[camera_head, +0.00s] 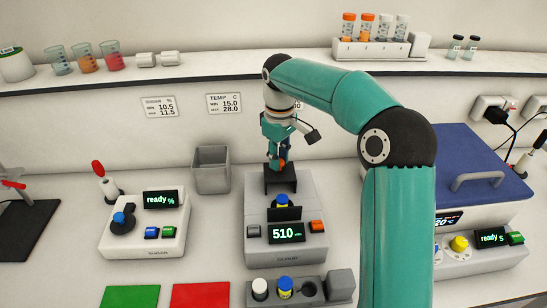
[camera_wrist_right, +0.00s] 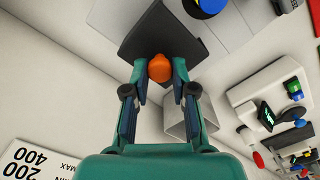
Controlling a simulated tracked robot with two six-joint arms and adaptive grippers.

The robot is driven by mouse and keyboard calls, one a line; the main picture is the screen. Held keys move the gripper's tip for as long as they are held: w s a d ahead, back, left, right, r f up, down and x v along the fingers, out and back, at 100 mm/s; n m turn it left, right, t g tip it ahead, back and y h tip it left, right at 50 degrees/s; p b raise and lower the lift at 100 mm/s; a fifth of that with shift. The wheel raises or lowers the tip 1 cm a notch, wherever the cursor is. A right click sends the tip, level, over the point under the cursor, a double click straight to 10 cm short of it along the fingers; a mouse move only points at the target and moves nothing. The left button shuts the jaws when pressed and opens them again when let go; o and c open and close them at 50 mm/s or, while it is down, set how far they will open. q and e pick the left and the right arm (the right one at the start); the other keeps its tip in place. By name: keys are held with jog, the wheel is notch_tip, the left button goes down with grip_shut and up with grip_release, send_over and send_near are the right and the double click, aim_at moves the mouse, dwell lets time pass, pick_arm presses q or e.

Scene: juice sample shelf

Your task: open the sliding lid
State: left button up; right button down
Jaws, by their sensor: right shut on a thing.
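The grey meter (camera_head: 258,190) in the middle of the counter reads 510. Its dark sliding lid (camera_head: 270,187) lies at the rear of its top, and a blue-capped vial (camera_head: 282,201) shows uncovered in front of it. In the wrist view the lid (camera_wrist_right: 137,38) carries an orange knob (camera_wrist_right: 160,68), with the blue cap (camera_wrist_right: 207,5) beyond the lid's edge. My right gripper (camera_head: 280,163) reaches down from above and is shut on the orange knob, which sits between its fingertips in the wrist view. My left gripper is in neither view.
A grey open bin (camera_head: 211,169) stands left of the meter. A vial rack (camera_head: 262,302) stands in front, beside red (camera_head: 200,295) and green (camera_head: 130,296) mats. A white device (camera_head: 142,240) is at left; a blue-lidded box (camera_head: 478,165) is at right. A shelf runs behind.

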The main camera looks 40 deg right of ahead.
jog(key=shift+s, duration=0.1)
jog(key=c, duration=0.9)
grip_release()
jog(key=shift+c, duration=0.2)
notch_tip(320, 180, up, 12)
jog(key=shift+f, duration=0.1)
